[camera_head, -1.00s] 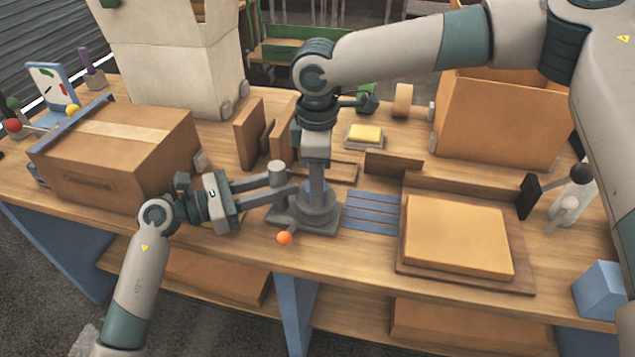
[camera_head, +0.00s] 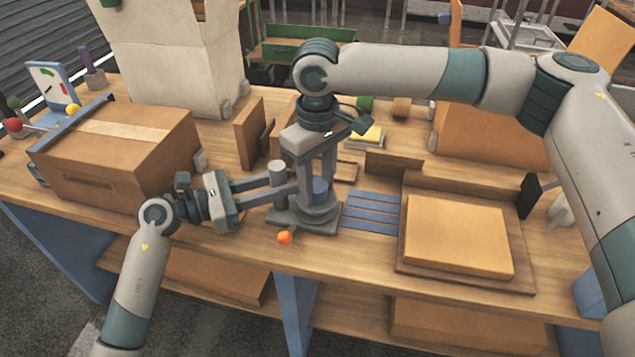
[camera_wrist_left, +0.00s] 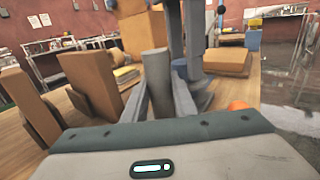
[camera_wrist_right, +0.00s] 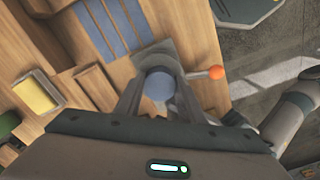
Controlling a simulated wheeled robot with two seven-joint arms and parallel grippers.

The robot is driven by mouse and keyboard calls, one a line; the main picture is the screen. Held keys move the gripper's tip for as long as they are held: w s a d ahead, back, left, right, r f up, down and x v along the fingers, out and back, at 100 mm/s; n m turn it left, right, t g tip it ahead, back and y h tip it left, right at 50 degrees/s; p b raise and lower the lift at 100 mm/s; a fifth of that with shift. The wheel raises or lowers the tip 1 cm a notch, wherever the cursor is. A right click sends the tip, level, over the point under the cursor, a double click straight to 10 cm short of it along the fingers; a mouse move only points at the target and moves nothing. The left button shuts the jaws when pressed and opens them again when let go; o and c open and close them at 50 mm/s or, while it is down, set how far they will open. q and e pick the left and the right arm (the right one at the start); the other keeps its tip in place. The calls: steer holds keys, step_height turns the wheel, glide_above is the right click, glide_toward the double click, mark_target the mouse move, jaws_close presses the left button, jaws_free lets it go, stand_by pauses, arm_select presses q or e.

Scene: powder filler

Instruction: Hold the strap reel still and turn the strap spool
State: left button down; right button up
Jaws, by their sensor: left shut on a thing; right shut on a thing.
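The strap reel has a grey base (camera_head: 305,217) on the table, a grey upright post (camera_head: 277,170) and an orange knob (camera_head: 285,238) at its front. My left gripper (camera_head: 282,188) is shut on the post from the left; the post stands between its fingers in the left wrist view (camera_wrist_left: 157,75). The blue strap spool (camera_head: 320,186) sits on the reel's base. My right gripper (camera_head: 319,180) points straight down and is shut on the spool, which shows between its fingers in the right wrist view (camera_wrist_right: 158,86). The fingers partly hide the spool.
Blue strips (camera_head: 371,212) lie right of the reel. A flat box (camera_head: 458,237) on a wooden tray is further right. A taped carton (camera_head: 115,155) stands left, near my left wrist. Upright cardboard pieces (camera_head: 249,132) stand behind the reel.

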mark_target(317, 186)
steer(key=m, duration=0.5)
stand_by(0.4)
steer(key=o, duration=1)
steer(key=shift+o, duration=0.2)
step_height(317, 186, up, 12)
